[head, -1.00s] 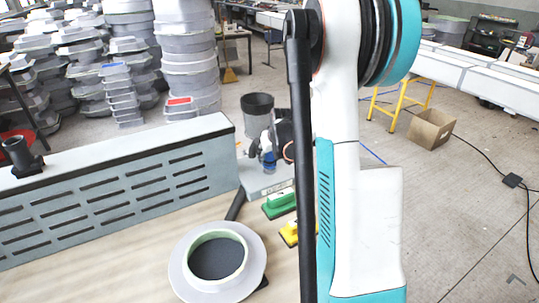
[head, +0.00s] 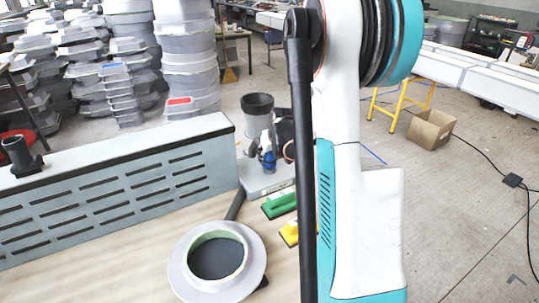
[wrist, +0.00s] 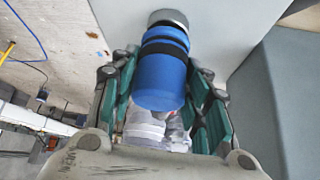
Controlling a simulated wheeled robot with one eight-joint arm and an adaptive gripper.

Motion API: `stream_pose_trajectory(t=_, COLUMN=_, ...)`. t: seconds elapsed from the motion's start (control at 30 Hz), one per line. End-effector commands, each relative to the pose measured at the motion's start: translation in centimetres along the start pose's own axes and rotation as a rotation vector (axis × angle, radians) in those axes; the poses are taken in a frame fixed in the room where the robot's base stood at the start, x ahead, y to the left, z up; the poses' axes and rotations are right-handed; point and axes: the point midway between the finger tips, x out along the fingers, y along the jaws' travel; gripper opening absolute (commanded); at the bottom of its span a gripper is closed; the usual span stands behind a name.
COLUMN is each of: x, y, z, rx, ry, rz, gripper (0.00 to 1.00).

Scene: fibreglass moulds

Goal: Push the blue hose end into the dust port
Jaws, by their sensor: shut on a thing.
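The blue hose end (wrist: 160,80) stands between my gripper's green-padded fingers in the wrist view, with a black band near its far end. My gripper (wrist: 165,95) is shut on it. A grey round collar (wrist: 168,17) shows at its far end, against a pale grey surface; whether the hose end is inside it or only touching, I cannot tell. In the head view the blue hose end (head: 267,158) is small, above a pale grey block, and my arm hides most of my gripper (head: 280,145). I cannot identify the dust port for certain.
A dark-rimmed grey cylinder (head: 257,115) stands beside my gripper. A slotted grey panel (head: 120,185), a round flanged mould (head: 185,270), and green (head: 280,205) and yellow (head: 289,233) blocks lie nearby. Stacked moulds (head: 188,60) stand behind. A cardboard box (head: 428,131) is on the floor.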

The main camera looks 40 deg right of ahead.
Motion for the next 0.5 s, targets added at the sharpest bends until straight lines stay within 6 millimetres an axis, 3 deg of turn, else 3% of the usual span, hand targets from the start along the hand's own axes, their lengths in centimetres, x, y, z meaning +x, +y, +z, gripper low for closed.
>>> stream_pose_trajectory(t=0.5, x=0.31, y=0.0, z=0.19, rx=0.0, ry=0.0, rz=0.0, gripper=0.18)
